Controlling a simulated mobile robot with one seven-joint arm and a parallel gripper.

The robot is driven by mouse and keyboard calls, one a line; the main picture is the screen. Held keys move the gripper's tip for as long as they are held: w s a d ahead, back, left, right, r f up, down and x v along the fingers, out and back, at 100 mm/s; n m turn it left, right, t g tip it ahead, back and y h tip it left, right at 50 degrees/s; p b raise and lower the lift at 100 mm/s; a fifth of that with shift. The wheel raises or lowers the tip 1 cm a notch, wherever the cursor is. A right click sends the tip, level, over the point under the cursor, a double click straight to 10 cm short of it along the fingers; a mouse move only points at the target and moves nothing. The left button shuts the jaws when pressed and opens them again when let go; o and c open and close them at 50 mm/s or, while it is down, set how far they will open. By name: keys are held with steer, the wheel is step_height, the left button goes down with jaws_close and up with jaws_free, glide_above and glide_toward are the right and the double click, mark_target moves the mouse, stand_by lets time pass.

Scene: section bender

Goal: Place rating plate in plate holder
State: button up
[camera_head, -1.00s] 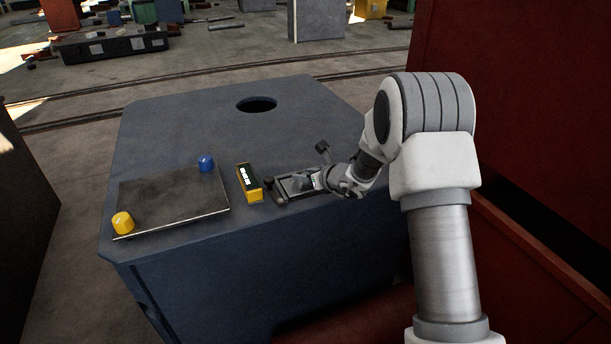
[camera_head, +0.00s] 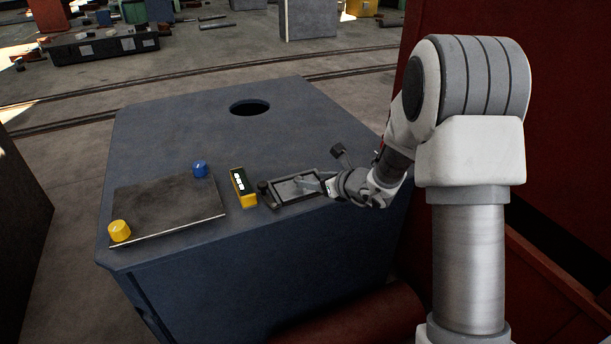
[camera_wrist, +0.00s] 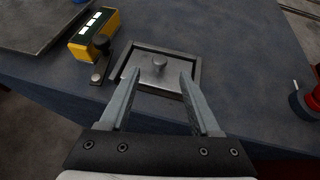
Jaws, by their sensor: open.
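The plate holder (camera_head: 272,203) is a dark rectangular frame on the blue-grey bench top. It also shows in the wrist view (camera_wrist: 198,72). A grey plate with a small round knob, seemingly the rating plate (camera_wrist: 146,74), lies within the frame. I cannot tell whether it sits fully flat. My gripper (camera_wrist: 159,74) is open, its two fingers apart over the near part of the plate, with the knob just beyond and between the tips. Nothing is held. In the head view my gripper (camera_head: 318,184) reaches the holder from the right, and its fingers partly hide the plate.
A yellow box (camera_head: 243,187) with a display is close on the left. Farther left lies a dark slab (camera_head: 168,207) with blue and yellow knobs.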

steer(key=s+a+r+n+g+y, duration=0.1)
steer(key=s+a+r+n+g, duration=0.1)
steer(key=s+r+n, duration=0.7)
steer(key=s+a+r+n+g+y, duration=0.1)
steer(key=s+a+r+n+g, duration=0.15)
steer(key=s+r+n, duration=0.6)
steer(key=s+d+n+h, duration=0.8)
steer(key=s+d+n, duration=0.3)
steer(key=s, duration=0.7)
steer(key=d, duration=0.2)
steer(key=shift+s+d+f+n+h, duration=0.3)
steer(key=shift+s+d+n+h, duration=0.05)
steer(key=shift+s+d+h, duration=0.05)
step_height(320, 180, up, 21)
steer(key=p, duration=2.1)
